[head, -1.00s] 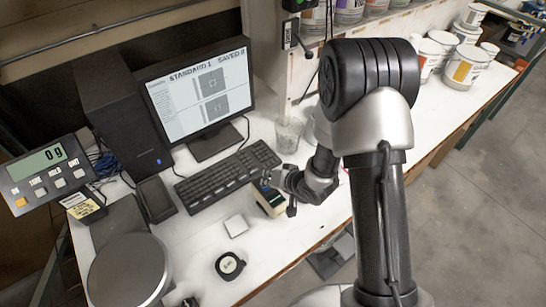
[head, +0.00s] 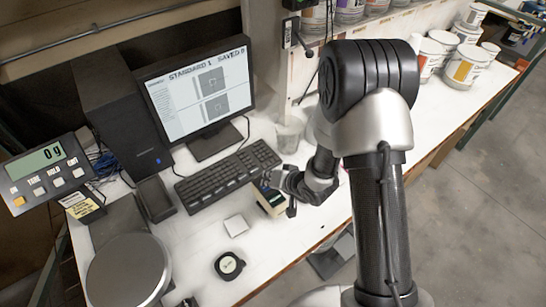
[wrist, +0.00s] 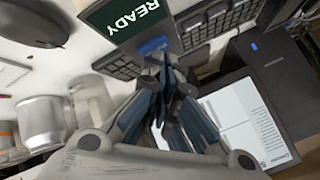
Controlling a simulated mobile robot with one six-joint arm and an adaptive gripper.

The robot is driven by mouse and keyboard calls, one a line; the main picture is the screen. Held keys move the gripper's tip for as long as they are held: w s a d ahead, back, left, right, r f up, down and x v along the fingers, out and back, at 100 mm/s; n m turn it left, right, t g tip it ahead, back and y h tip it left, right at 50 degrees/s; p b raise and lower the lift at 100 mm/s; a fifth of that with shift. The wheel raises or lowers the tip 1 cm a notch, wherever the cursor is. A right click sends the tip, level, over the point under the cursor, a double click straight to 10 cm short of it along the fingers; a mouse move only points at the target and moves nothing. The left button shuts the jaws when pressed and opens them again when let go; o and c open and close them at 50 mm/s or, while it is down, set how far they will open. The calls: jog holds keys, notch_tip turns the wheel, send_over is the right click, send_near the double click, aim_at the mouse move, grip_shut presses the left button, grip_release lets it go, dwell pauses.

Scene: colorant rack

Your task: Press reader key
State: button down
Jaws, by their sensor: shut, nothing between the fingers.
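The reader (head: 272,208) is a small pale device with a dark face, standing on the white bench under my gripper. In the wrist view its green screen (wrist: 125,17) reads READY, and its blue key (wrist: 153,46) lies just beyond my fingertips. My gripper (wrist: 161,58) is shut and empty, with its tips at the edge of the blue key. I cannot tell whether they touch it. In the head view my gripper (head: 270,181) is over the reader and hides part of it.
A keyboard (head: 227,177) and monitor (head: 200,90) stand behind and left of the reader. A white square tile (head: 236,225) and a round black-rimmed item (head: 229,266) lie in front. A clear cup (head: 289,134) stands behind. A scale (head: 129,272) is at the left.

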jog(key=shift+r, duration=0.1)
jog(key=shift+s+r+p, duration=0.15)
jog(key=shift+r+p, duration=0.5)
jog(key=shift+r, duration=0.05)
jog(key=r+p, duration=0.4)
jog(key=r, duration=0.1)
jog(key=shift+s+r, duration=0.2)
jog(key=shift+s, duration=0.05)
dwell(0.6)
